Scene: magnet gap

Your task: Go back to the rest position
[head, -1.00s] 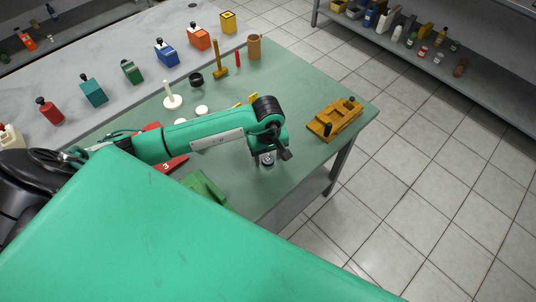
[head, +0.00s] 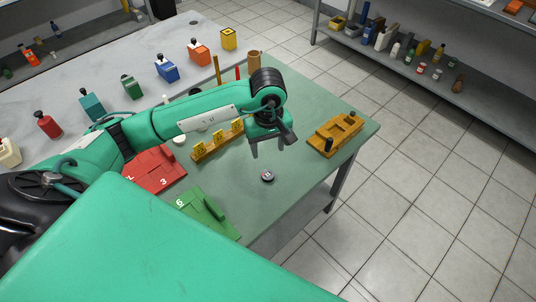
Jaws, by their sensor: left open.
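My left gripper (head: 267,146) is open and empty above the green table (head: 300,110), its fingers pointing down. A small dark round puck with a light top (head: 267,176) lies on the table just below it, apart from the fingers. A yellow-orange block fixture with black knobs (head: 334,134) sits at the table's right side. A yellow rack with upright tabs (head: 218,140) lies left of the gripper. A red numbered plate (head: 155,169) and a green numbered plate (head: 207,212) lie nearer to me. My right gripper is not in view.
A grey bench (head: 60,95) along the left holds several coloured containers, such as a blue one (head: 167,71). A brown cylinder (head: 254,58) stands at the table's far edge. A shelf with bottles (head: 400,55) stands at the back right. Tiled floor is clear to the right.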

